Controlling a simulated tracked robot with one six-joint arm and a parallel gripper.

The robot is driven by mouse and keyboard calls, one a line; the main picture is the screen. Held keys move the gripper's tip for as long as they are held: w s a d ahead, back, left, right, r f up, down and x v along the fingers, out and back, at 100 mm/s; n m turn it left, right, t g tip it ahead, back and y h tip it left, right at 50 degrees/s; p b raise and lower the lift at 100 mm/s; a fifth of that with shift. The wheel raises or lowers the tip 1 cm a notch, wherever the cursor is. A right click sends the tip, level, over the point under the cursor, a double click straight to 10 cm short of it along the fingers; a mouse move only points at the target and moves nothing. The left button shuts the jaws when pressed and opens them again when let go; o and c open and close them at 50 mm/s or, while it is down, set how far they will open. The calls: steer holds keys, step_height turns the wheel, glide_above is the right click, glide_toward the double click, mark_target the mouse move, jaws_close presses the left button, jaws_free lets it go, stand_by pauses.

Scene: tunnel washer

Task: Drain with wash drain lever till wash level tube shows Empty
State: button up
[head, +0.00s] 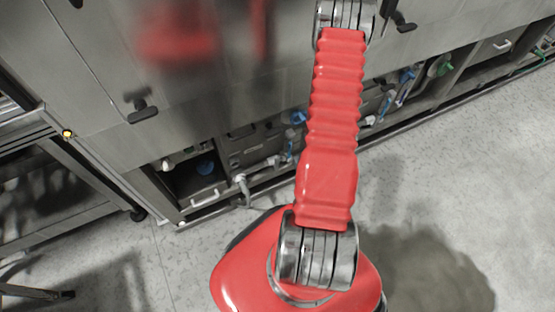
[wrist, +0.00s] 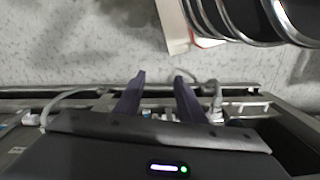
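My gripper (wrist: 160,78) shows in the wrist view with its two dark purple fingers apart and nothing between them. The fingers point towards the low edge of the machine and the floor. It is not visible in the head view, where my red arm reaches up to the machine. The wash drain lever cannot be told for certain. Blue-handled parts (head: 406,84) and a green one (head: 440,66) sit in the low open bay of the machine. No wash level tube can be made out.
The grey machine front (head: 100,60) fills the upper left, with a black T-shaped latch (head: 142,110). A grey hose (head: 243,190) hangs at the bay's lower edge. A metal frame (head: 60,190) stands at left. The floor (head: 470,180) at right is clear.

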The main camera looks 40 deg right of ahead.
step_height(320, 180, down, 11)
steer(key=s+a+t, duration=0.2)
steer(key=n+t+h, duration=0.2)
steer(key=t+h, duration=0.2)
steer(key=t, duration=0.7)
glide_toward(278, 160)
steer(key=v, duration=0.3)
steer(key=shift+s+a, duration=0.1)
steer(key=shift+a, duration=0.05)
steer(key=shift+f, duration=0.1)
steer(key=x, duration=1.3)
steer(key=shift+w+f, duration=0.1)
steer(key=shift+w, duration=0.3)
